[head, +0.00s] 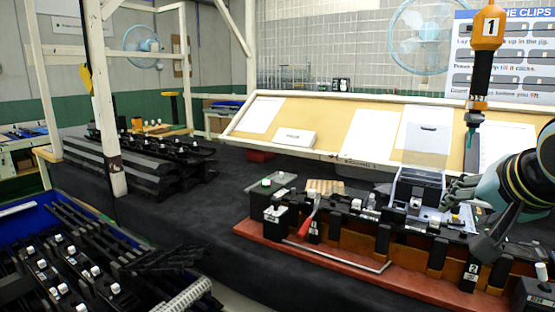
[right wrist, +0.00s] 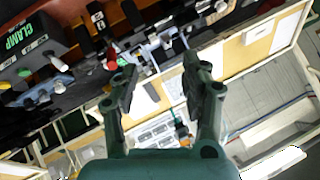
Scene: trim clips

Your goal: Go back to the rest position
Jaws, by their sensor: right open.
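My right gripper (head: 458,192) is at the right of the head view, above the far side of the jig. In the right wrist view its two fingers (right wrist: 160,75) are spread apart with nothing held between them. The long jig (head: 345,262) has a red base and dark posts, with a dark trim strip and several white clips along its top. The jig also shows upside down along the top of the right wrist view (right wrist: 130,15). My left gripper is not in view.
An orange tool marked 1 (head: 487,30) hangs above my right arm. A black box (head: 418,186) with a clear panel stands behind the jig. A blue crate (head: 30,226) of dark trim parts is at left. Dark table (head: 215,205) is clear between stacked trims (head: 150,165) and jig.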

